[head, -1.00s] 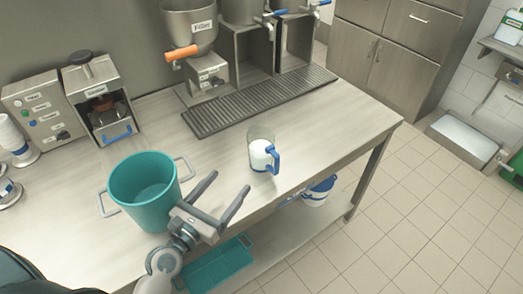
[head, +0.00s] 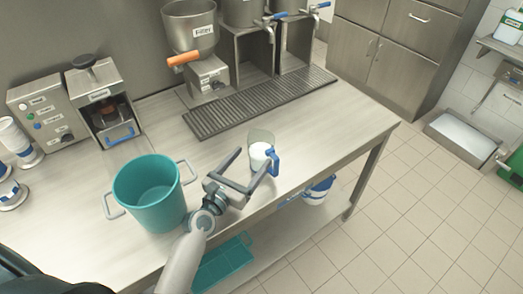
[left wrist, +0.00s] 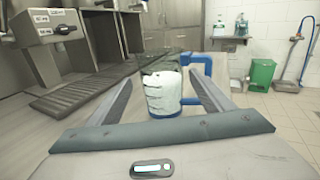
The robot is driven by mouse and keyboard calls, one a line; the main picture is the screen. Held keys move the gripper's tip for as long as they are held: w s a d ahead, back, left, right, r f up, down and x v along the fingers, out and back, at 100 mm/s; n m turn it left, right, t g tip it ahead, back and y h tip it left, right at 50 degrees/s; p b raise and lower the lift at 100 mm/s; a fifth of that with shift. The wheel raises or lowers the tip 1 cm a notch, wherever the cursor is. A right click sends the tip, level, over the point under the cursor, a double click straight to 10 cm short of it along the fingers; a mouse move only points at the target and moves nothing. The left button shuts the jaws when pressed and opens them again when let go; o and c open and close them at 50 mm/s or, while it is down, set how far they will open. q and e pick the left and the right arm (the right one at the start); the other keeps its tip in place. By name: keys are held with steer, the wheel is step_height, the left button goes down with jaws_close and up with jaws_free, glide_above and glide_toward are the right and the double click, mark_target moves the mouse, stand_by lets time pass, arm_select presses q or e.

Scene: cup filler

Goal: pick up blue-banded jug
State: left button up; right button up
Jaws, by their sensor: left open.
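The blue-banded jug (head: 258,150) stands upright near the front edge of the counter. It is clear, with white contents, a blue base band and a blue handle on its right side. My left gripper (head: 250,172) is open just in front of the jug, with its fingers pointing at it. In the left wrist view the jug (left wrist: 163,92) appears between the two open fingers (left wrist: 160,104), its handle toward the right finger. I cannot tell whether the fingers touch it. My right gripper is not in view.
A teal bucket (head: 150,195) with side handles stands left of my gripper. A drip grate (head: 262,101) and the filler machine (head: 195,45) are behind the jug. A sealing machine (head: 105,100) is at the left. The counter right of the jug is clear.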

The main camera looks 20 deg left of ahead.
mark_target(260, 148)
arm_select(q)
steer(key=shift+w+d, duration=0.1)
steer(key=shift+w, duration=0.25)
steer(key=shift+w+d+r, duration=0.1)
steer(key=shift+w, duration=0.2)
steer(key=shift+p+x, duration=0.85)
steer(key=shift+x, duration=1.45)
steer(key=shift+d, duration=0.1)
steer(key=shift+s, duration=0.1)
steer(key=shift+c, duration=0.4)
steer(key=c, duration=1.1)
steer(key=shift+o, duration=0.2)
steer(key=shift+r, duration=0.2)
